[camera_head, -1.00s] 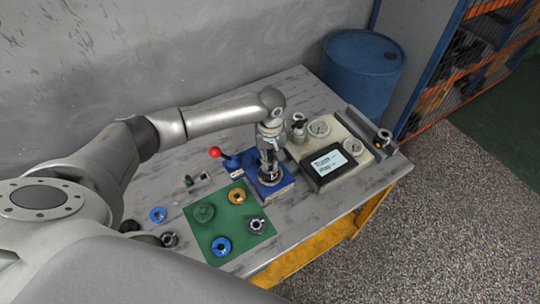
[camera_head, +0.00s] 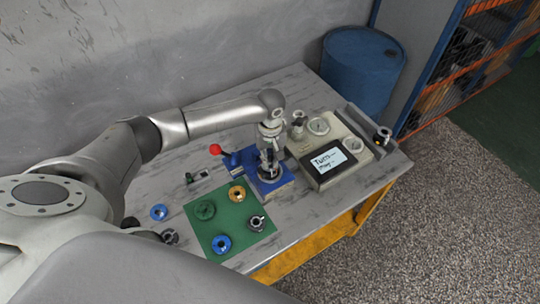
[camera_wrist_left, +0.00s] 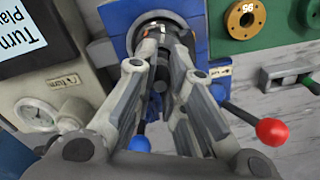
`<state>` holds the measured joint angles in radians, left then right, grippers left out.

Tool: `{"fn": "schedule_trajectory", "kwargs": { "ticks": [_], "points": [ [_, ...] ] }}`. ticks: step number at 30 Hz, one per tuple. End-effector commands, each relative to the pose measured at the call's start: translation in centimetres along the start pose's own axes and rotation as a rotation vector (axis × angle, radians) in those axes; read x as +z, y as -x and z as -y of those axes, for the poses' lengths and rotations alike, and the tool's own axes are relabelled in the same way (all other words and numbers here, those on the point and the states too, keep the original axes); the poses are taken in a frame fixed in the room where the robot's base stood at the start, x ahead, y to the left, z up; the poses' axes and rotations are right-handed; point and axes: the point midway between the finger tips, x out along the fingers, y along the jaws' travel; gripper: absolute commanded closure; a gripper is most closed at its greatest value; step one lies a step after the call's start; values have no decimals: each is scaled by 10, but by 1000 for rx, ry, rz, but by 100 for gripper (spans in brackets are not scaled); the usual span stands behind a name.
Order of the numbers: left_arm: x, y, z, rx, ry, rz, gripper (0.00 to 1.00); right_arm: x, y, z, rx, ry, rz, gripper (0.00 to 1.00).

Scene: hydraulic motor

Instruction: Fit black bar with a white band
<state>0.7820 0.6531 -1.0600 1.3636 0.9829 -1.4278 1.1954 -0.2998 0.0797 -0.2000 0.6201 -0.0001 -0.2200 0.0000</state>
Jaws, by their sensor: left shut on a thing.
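My left gripper (camera_head: 268,162) points down over the blue fixture (camera_head: 286,187) on the table. In the left wrist view its fingers (camera_wrist_left: 163,55) are shut on a dark bar (camera_wrist_left: 159,73), upright over the round metal seat (camera_wrist_left: 138,23) of the fixture. A small light patch shows near its lower end, but a full white band cannot be made out. The fingers hide much of the bar, and I cannot tell how deep it sits. My right gripper is not in view.
A red-knobbed lever (camera_head: 215,149) stands left of the fixture. A beige console with a screen (camera_head: 328,163) and gauges stands to the right. A green mat (camera_head: 229,222) with several round parts lies in front. A blue drum (camera_head: 362,65) stands behind the table.

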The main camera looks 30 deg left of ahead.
Motion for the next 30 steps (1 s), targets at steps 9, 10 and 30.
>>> {"fn": "schedule_trajectory", "kwargs": {
  "ticks": [9,10,30],
  "points": [
    [0,0,0,0,0,0,64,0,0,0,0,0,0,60],
    [0,0,0,0,0,0,64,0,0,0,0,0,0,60],
    [0,1,0,0,0,0,46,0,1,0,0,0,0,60]
  ]
}}
